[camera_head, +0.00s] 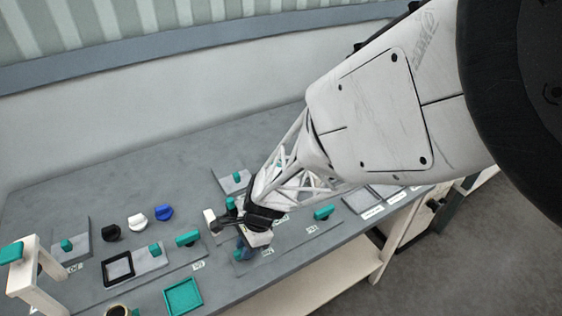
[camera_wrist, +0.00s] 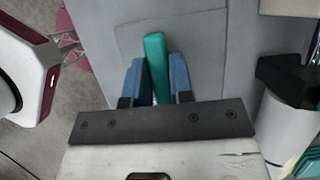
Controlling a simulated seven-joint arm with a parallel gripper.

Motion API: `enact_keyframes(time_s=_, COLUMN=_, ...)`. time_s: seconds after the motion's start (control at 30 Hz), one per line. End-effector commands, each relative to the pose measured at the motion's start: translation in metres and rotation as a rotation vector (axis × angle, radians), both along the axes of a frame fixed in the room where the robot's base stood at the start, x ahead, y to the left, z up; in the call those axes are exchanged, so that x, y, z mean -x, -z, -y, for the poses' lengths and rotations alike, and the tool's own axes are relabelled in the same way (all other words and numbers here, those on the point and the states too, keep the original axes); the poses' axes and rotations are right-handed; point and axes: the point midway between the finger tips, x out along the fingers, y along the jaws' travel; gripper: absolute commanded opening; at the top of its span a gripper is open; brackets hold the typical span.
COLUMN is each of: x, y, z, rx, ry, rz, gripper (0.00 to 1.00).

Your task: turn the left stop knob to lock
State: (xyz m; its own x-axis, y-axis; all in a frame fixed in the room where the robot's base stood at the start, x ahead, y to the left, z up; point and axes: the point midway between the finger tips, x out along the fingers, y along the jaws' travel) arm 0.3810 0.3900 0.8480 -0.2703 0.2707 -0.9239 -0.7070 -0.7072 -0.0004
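In the wrist view, a teal bar-shaped knob (camera_wrist: 155,55) stands on a grey plate (camera_wrist: 205,50). My gripper (camera_wrist: 158,72) has one blue finger on each side of it, with no clear gap on either side. The bar reaches past the fingertips and leans slightly left in the picture. In the head view my gripper (camera_head: 243,248) is low over the front part of the bench, and it partly hides the knob there. The frames do not clearly show which of the teal knobs is the left stop knob, nor any lock mark.
Other teal knobs stand nearby, one on the right (camera_head: 322,212) and one on the left (camera_head: 188,239). Black (camera_head: 111,232), white (camera_head: 137,222) and blue (camera_head: 164,212) knobs sit further left. A teal square frame (camera_head: 183,296) lies near the front edge. The back of the bench is clear.

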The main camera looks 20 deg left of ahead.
Motion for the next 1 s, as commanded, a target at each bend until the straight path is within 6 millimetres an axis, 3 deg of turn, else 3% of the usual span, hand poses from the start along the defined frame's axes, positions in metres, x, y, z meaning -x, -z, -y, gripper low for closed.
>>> enact_keyframes(time_s=0.1, x=0.0001, y=0.0005, z=0.0000, rx=0.000, ry=0.000, rz=0.000, gripper=0.00)
enact_keyframes(time_s=0.57, x=0.0004, y=0.0018, z=-0.0002, rx=0.002, ry=-0.049, rz=-0.002, gripper=0.00)
enact_keyframes(time_s=1.0, x=0.0001, y=0.0025, z=-0.0012, rx=0.003, ry=-0.339, rz=-0.004, gripper=0.00)
